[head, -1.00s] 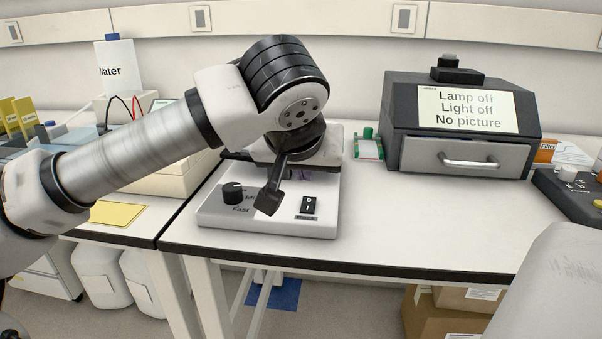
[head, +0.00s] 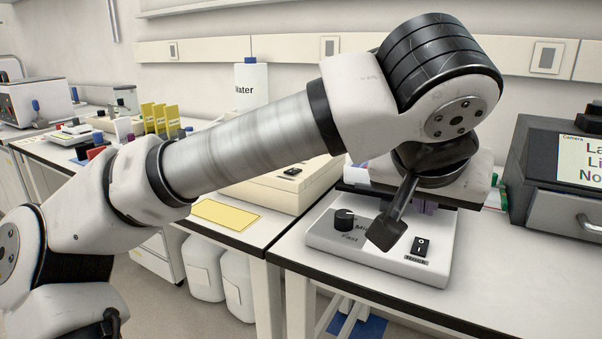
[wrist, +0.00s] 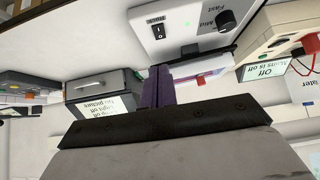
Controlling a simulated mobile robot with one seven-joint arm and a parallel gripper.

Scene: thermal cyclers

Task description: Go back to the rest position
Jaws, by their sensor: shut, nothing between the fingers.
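My gripper shows at the bottom centre of the wrist view, with its purple fingers (wrist: 158,82) closed together and nothing between them. In the head view my arm reaches across from the left, and the gripper hangs over the white device with a knob and rocker switch (head: 322,238). Only a bit of the purple fingers (head: 426,208) shows there, behind a dark bracket on my wrist. The white device (wrist: 172,40) also shows in the wrist view, upside down. I cannot tell whether the fingers touch it.
A grey box with a drawer and sign (head: 555,210) stands to the right. A beige device (head: 262,190), a yellow sheet (head: 226,215), yellow racks (head: 160,118) and a Water bottle (head: 252,85) are left and behind. The bench (head: 500,275) is clear at the front right.

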